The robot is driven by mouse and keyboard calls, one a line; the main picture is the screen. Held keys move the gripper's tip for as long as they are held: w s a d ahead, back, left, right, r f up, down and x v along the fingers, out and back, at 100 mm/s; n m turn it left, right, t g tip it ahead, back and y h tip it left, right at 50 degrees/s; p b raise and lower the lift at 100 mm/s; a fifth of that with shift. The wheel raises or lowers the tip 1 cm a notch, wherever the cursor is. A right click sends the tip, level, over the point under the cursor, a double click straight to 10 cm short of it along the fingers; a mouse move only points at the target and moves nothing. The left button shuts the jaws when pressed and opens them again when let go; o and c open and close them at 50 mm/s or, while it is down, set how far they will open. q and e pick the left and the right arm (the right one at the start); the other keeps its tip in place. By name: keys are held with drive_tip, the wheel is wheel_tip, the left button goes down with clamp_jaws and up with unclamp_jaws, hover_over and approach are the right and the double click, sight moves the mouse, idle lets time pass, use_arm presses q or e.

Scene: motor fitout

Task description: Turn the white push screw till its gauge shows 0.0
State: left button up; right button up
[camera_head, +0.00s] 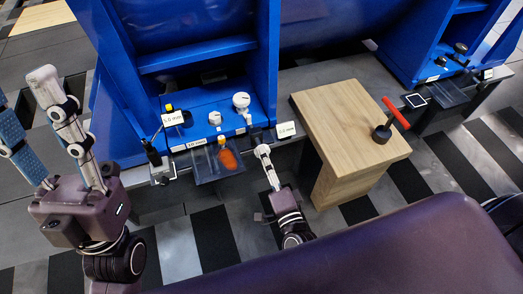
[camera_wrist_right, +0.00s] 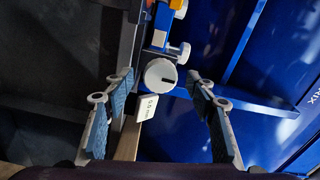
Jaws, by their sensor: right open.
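The white push screw is a round white knob (camera_wrist_right: 160,75) with a dark mark on its face, seen in the right wrist view. My right gripper (camera_wrist_right: 162,115) is open, with its two blue-padded fingers either side of the knob and apart from it. A white gauge label (camera_wrist_right: 147,107) beside the knob seems to read 0.0 mm, but it is small and tilted. In the head view my right gripper (camera_head: 263,151) is at the bench edge, beside a white label (camera_head: 285,130). My left gripper (camera_head: 37,130) is open and empty at the far left, away from the bench.
A second label (camera_head: 173,118) seems to read 5.0 mm. White knobs (camera_head: 241,100) stand on the blue fixture (camera_head: 195,55), near an orange part (camera_head: 228,159) in a clear tray. A wooden block (camera_head: 350,115) and a red-handled tool (camera_head: 396,113) are to the right.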

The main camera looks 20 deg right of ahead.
drive_tip(key=s, duration=0.7)
drive_tip(key=shift+s, duration=0.35)
drive_tip(key=shift+d, duration=0.1)
idle(1.2)
